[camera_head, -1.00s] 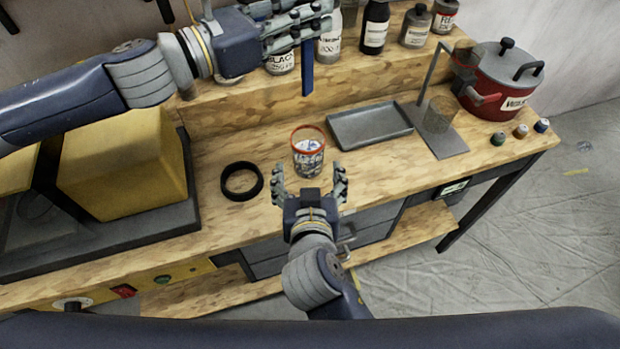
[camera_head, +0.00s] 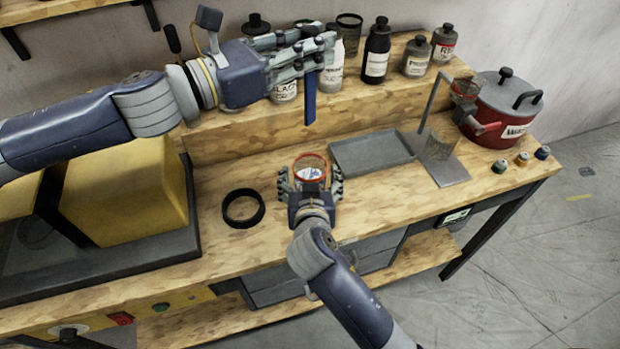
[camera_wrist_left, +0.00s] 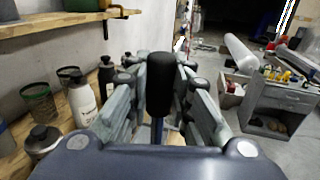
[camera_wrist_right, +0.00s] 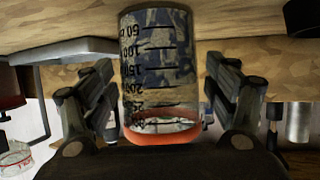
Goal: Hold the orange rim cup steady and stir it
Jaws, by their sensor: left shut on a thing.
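The orange rim cup (camera_head: 311,170) is a clear measuring cup on the workbench; its dark graduations show in the right wrist view (camera_wrist_right: 160,70), where it appears upside down. My right gripper (camera_head: 311,182) is around its near side, one finger on each side. The fingers look spread, with narrow gaps to the cup wall. My left gripper (camera_head: 305,65) is shut on a blue stirring stick (camera_head: 310,103) and holds it upright above and behind the cup, its lower end clear of the cup. In the left wrist view a black rounded handle (camera_wrist_left: 160,85) stands between the fingers.
A black ring (camera_head: 243,208) lies left of the cup. A grey tray (camera_head: 372,152) lies to the right, then a stand (camera_head: 447,170) and a red pot (camera_head: 500,115). Several bottles stand on the raised shelf behind, including a black one (camera_head: 377,45). A yellow machine (camera_head: 125,190) is at left.

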